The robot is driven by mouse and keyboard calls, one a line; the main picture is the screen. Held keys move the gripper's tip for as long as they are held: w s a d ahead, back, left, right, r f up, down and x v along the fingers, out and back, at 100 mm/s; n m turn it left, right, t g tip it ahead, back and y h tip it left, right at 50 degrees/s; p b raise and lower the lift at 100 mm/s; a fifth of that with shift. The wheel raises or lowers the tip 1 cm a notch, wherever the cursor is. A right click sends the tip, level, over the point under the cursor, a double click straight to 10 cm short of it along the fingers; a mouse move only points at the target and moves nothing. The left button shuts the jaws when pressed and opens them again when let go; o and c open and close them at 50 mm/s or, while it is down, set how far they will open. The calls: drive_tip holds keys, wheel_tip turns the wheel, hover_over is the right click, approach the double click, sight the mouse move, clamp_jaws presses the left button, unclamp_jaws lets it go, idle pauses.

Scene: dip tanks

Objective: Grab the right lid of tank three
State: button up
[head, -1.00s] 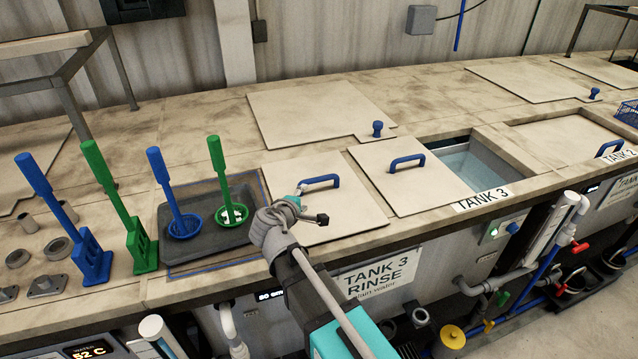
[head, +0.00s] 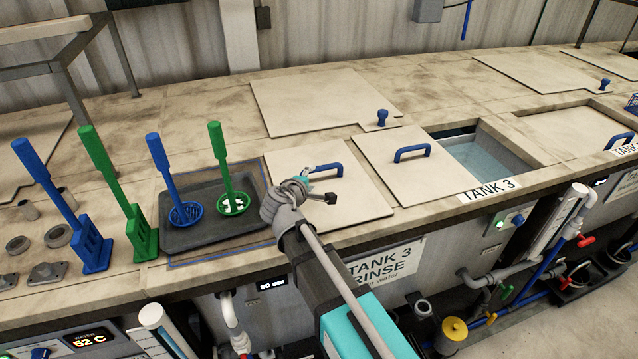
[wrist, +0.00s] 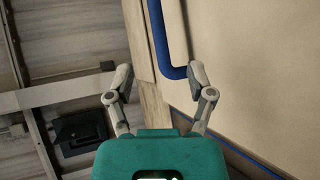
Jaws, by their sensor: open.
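Two pale lids lie side by side on the counter near the TANK 3 label. The right-hand lid (head: 425,180) has a blue bar handle (head: 412,152) and borders an open, water-filled section of the tank (head: 485,157). The left-hand lid (head: 350,200) has a similar blue handle (head: 330,168). My gripper (head: 307,171) is over the left-hand lid, at the left end of its handle. In the wrist view my gripper (wrist: 158,76) is open, with a blue handle (wrist: 160,40) ahead, its bend close to the right finger. Whether they touch is unclear.
A dark tray (head: 190,232) with blue and green long-handled baskets lies left of my gripper. A blue and a green upright tool (head: 140,235) stand farther left. Another lid with a blue knob (head: 382,117) lies behind. The counter's front edge runs below my arm.

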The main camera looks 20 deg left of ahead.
sight(320, 170)
drive_tip(key=shift+b+x, duration=0.6)
drive_tip(key=shift+x, duration=1.75)
drive_tip(key=x, duration=0.1)
drive_tip(key=b+x, duration=0.1)
drive_tip(key=x, duration=0.2)
drive_tip(key=shift+w+a+f, duration=0.15)
drive_tip(key=shift+a, duration=0.2)
drive_tip(key=shift+w+d+b, duration=0.1)
drive_tip(key=shift+w+b, duration=0.2)
drive_tip(key=shift+w, duration=0.15)
clamp_jaws()
